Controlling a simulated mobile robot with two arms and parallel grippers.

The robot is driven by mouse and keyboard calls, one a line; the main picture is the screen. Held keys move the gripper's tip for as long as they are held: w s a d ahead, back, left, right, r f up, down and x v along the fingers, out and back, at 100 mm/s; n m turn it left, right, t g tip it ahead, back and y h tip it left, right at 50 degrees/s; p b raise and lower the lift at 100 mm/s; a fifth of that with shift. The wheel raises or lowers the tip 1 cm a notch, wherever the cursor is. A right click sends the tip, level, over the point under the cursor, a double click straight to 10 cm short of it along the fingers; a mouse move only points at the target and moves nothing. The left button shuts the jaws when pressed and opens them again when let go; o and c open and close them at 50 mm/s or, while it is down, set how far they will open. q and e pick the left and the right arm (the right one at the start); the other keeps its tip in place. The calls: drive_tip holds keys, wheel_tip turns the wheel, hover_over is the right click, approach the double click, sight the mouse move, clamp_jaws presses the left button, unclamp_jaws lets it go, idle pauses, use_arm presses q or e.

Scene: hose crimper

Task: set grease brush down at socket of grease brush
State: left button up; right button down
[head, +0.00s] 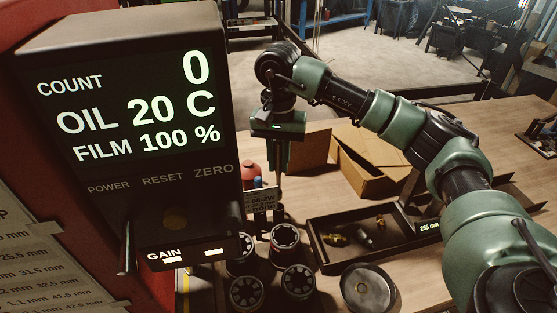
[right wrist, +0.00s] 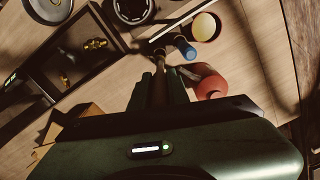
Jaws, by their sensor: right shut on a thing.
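My right gripper (head: 279,148) points down over the workbench, just right of the display box. It is shut on the grease brush (head: 280,188), a thin dark upright shaft hanging below the fingers. In the right wrist view the gripper fingers (right wrist: 158,90) close around the brush (right wrist: 159,62), whose lower end points towards the bench near a blue-topped item (right wrist: 185,48). Beside the brush in the head view is a small labelled stand (head: 260,199). I cannot make out the brush's socket clearly, nor whether the brush touches anything. My left gripper is not in view.
The display box (head: 130,120) stands close on the left. Several round black dies (head: 285,237) sit below the brush. A tray with brass fittings (head: 330,225), a round metal dish (head: 368,288) and an open cardboard box (head: 365,165) lie right. A red bottle (right wrist: 205,80) stands close by.

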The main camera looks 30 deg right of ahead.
sight(279, 190)
wheel_tip(279, 190, down, 9)
drive_tip(key=b, duration=0.6)
drive_tip(key=shift+r, duration=0.2)
drive_tip(key=shift+f+b, duration=0.4)
drive_tip(key=shift+b, duration=0.15)
drive_tip(key=shift+f+b, duration=0.4)
drive_tip(key=shift+f, duration=0.05)
drive_tip(key=c, duration=1.3)
unclamp_jaws()
drive_tip(key=shift+r, duration=0.2)
